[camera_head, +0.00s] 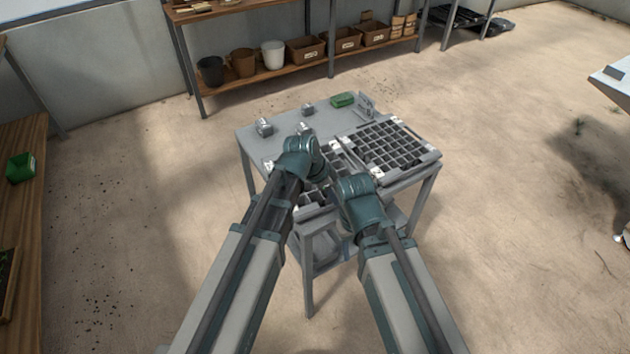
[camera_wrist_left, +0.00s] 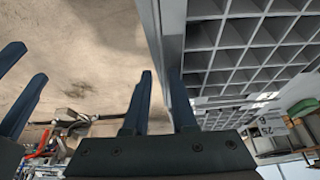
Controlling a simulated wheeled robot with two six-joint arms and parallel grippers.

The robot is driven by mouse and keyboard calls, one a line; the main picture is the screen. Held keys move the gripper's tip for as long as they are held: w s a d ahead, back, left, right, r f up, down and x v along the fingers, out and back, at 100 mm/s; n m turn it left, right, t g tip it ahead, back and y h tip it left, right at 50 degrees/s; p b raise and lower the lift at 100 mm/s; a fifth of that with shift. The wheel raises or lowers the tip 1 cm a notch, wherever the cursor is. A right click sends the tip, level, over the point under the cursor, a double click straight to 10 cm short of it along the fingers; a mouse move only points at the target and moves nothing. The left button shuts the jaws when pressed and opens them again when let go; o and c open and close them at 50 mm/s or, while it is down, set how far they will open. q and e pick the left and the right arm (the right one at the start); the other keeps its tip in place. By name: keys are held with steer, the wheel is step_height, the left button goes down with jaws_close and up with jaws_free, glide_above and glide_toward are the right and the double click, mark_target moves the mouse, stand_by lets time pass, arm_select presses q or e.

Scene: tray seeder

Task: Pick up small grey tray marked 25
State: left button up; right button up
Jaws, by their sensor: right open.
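A "25" marking (camera_wrist_left: 265,131) shows on a small light surface at lower right in the left wrist view, near a green box. I cannot tell whether it belongs to a tray. A grey cell tray (camera_wrist_left: 226,60) fills the upper right there. My left gripper (camera_wrist_left: 159,75) is open beside its rim; I cannot tell whether they touch. My right gripper (camera_wrist_left: 31,62) is open at the left edge of that view. In the head view, a large grey cell tray (camera_head: 436,158) lies on the table's right, and more cells are partly hidden by my arms, which cover both gripper tips.
The grey table (camera_head: 250,140) also carries a green box (camera_head: 342,100), an upright plate (camera_head: 366,104) and small grey blocks (camera_head: 264,127). A shelf with pots and brown boxes (camera_head: 306,49) stands behind. A wooden bench (camera_head: 25,230) is at left. Open floor surrounds the table.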

arm_select(q)
steer(key=shift+a+b+x, duration=0.15)
steer(key=shift+b+x, duration=1.1)
steer(key=shift+x, duration=0.05)
steer(key=shift+a+b+x, duration=0.15)
steer(key=shift+b+x, duration=1.1)
steer(key=shift+x, duration=0.05)
steer(key=shift+f, duration=0.35)
jaws_close()
